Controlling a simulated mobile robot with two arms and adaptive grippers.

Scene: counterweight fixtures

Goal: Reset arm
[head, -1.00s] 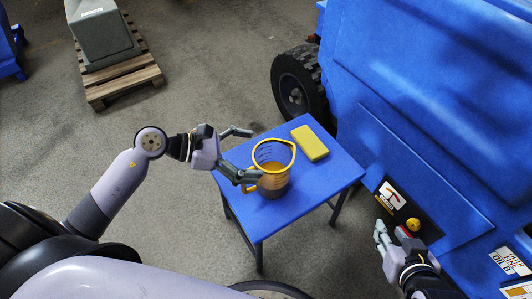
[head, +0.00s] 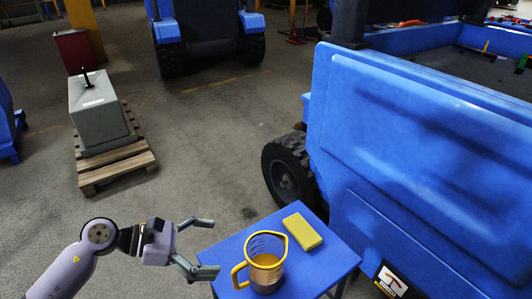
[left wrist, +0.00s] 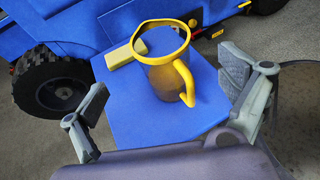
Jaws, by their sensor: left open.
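My left gripper (head: 207,248) is open and empty in the head view. It is at the left edge of the small blue table, to the left of the jug and apart from it. In the left wrist view its two fingers (left wrist: 170,110) are spread wide, with the jug beyond them. The clear measuring jug (head: 266,267) has a yellow rim and handle and holds brown liquid. It stands upright on the table, and it also shows in the left wrist view (left wrist: 163,80). My right gripper is not in view.
The small blue table (head: 325,262) also holds a yellow block (head: 302,231). A large blue machine (head: 420,160) with a black wheel (head: 288,172) stands right behind it. A grey counterweight (head: 98,108) sits on a wooden pallet (head: 118,165) at the left. Floor between is clear.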

